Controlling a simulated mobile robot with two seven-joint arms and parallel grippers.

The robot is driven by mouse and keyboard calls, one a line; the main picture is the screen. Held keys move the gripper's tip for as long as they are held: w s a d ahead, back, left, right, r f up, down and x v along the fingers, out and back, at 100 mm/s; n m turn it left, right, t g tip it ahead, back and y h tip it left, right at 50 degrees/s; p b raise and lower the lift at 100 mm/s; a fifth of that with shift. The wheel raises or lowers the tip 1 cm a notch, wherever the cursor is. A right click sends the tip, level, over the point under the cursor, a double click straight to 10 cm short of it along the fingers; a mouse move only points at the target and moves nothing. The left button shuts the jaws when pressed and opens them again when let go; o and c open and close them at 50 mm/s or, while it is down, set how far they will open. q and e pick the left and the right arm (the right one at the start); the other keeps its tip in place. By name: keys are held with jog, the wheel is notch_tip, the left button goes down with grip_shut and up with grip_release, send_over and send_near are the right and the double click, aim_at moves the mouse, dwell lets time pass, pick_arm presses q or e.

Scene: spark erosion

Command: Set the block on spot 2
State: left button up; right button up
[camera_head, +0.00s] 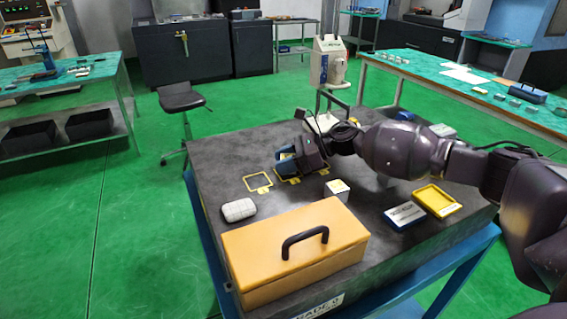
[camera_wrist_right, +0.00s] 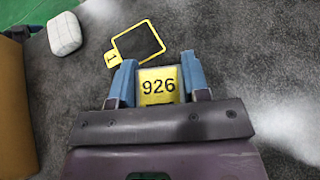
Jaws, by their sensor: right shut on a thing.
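My right gripper (camera_head: 287,162) is low over the dark table, with its blue fingers shut on a block. In the right wrist view the block (camera_wrist_right: 158,86) shows a yellow top face marked 926 between the blue fingertips. In the head view the gripper mostly hides this block. A yellow-outlined spot with a 1 on its tag (camera_wrist_right: 138,42) is bare beside the held block. It also shows in the head view (camera_head: 258,182). More yellow outline (camera_head: 289,181) shows right under the gripper, partly covered; its number is not readable. I cannot tell whether the block touches the table.
A grey block with a pale top (camera_head: 337,191) stands in front of the gripper. A yellow tray (camera_head: 437,200) and a blue-white box (camera_head: 405,216) lie at right.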

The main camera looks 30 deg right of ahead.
jog(key=shift+f, duration=0.15)
jog(key=shift+f, duration=0.1)
jog(key=shift+f, duration=0.15)
jog(key=o, duration=1)
jog(key=shift+r, duration=0.25)
jog(key=v, duration=1.2)
jog(key=shift+f, duration=0.1)
